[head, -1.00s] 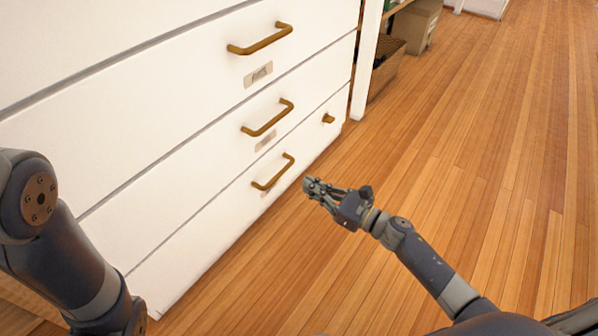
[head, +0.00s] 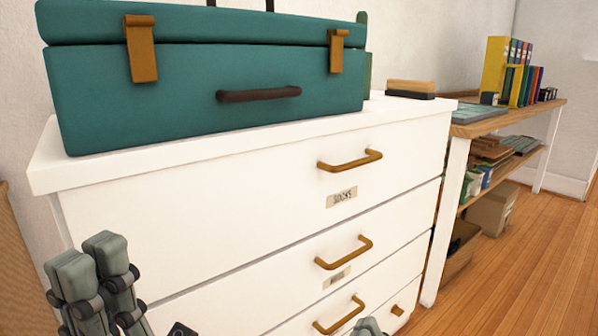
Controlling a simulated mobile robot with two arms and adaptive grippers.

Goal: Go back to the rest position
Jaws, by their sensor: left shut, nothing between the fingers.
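My left gripper (head: 93,258) is in the lower left of the head view, fingers pointing up, in front of the white dresser (head: 140,215). Its grey-green fingers are shut with nothing between them. It appears apart from the drawers. A small grey-green tip (head: 370,327) at the bottom edge, by the lowest visible brass handle (head: 340,316), looks like part of my right gripper. The rest of it is cut off, so its jaws cannot be judged. The visible drawers look shut.
A teal suitcase (head: 200,100) lies on the dresser, with a brush-like block (head: 410,88) beside it. To the right stands a wooden-topped desk (head: 500,118) with binders (head: 512,70) and a cardboard box (head: 492,208) below. Wooden floor (head: 530,265) is open at the lower right.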

